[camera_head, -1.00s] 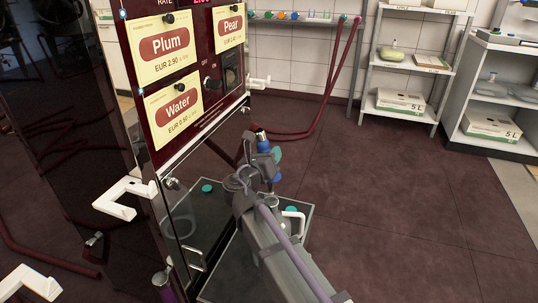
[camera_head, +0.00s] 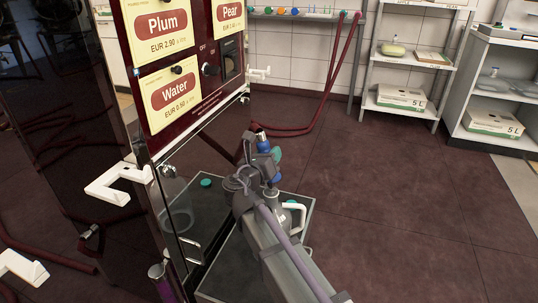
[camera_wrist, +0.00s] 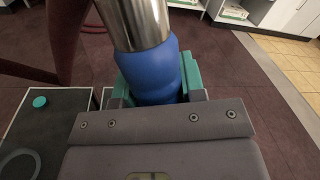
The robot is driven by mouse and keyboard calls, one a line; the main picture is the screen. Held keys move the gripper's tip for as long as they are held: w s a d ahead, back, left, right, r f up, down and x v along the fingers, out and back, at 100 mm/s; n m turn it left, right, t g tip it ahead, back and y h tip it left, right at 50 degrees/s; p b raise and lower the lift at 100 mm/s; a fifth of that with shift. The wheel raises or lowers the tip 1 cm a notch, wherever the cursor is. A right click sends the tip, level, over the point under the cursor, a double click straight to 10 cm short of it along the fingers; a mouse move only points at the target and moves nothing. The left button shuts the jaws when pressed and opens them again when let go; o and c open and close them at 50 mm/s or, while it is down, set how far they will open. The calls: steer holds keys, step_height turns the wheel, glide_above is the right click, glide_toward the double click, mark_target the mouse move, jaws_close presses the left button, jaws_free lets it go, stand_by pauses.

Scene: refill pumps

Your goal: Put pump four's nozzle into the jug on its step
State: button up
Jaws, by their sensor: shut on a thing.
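My gripper (camera_head: 268,160) is shut on a blue nozzle (camera_head: 262,143) with a metal end. In the wrist view the blue body (camera_wrist: 152,70) sits between the green finger pads, and its silver end (camera_wrist: 137,22) points up and away. The gripper is over the far part of the dark step (camera_head: 228,262) beside the pump cabinet. A white handle (camera_head: 298,214) shows just right of my forearm, perhaps the jug's. The vessel it belongs to is mostly hidden by my arm. I cannot read any pump number.
The red pump cabinet (camera_head: 215,118) with Plum, Pear and Water signs stands left. White hooks (camera_head: 120,183) stick out from its side. Red hoses (camera_head: 290,131) hang behind. The floor to the right is clear up to the shelves (camera_head: 405,98).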

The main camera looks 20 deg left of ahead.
steer(key=shift+f+b, duration=1.8)
steer(key=shift+f, duration=0.15)
steer(key=o, duration=1.1)
steer(key=shift+r, duration=0.1)
steer(key=shift+s, duration=0.15)
steer(key=s+a, duration=0.1)
steer(key=s, duration=0.9)
steer(key=shift+s+a, duration=0.2)
steer(key=shift+a, duration=0.15)
